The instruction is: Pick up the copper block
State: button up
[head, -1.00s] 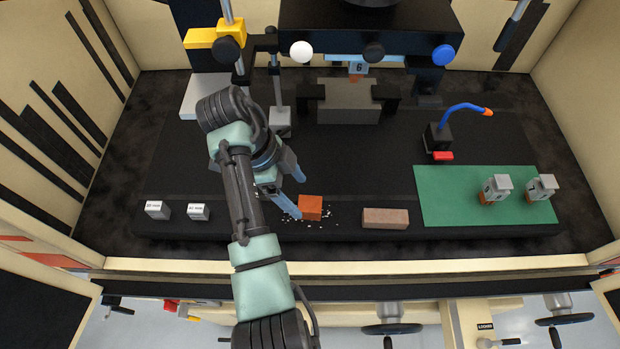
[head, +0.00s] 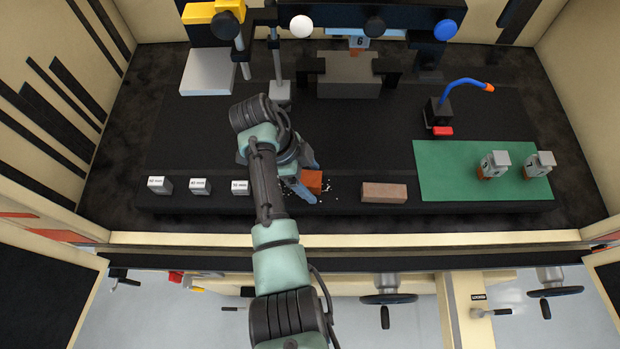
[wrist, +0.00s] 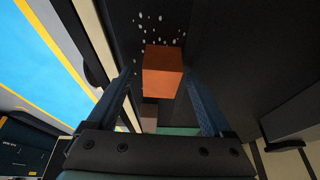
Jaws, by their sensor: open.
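The copper block (head: 313,180) is a small orange-brown cube on the black bench strip near the front edge, with white crumbs around it. My gripper (head: 309,189) is over its left side in the head view and hides part of it. In the wrist view the copper block (wrist: 163,72) shows beyond and between the two blue fingers of my gripper (wrist: 163,85). The fingers are apart, with dark space on both sides of the block. I cannot tell whether a finger touches it.
A brown brick-like bar (head: 384,192) lies to the right of the block. A green mat (head: 445,170) farther right holds two grey-topped electrodes (head: 494,164). Small labelled grey blocks (head: 199,186) stand at the left. A blue hose (head: 465,87) rises behind the mat.

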grip_shut()
jog(key=shift+w+r, duration=0.1)
jog(key=shift+r, duration=0.05)
dwell(1.1)
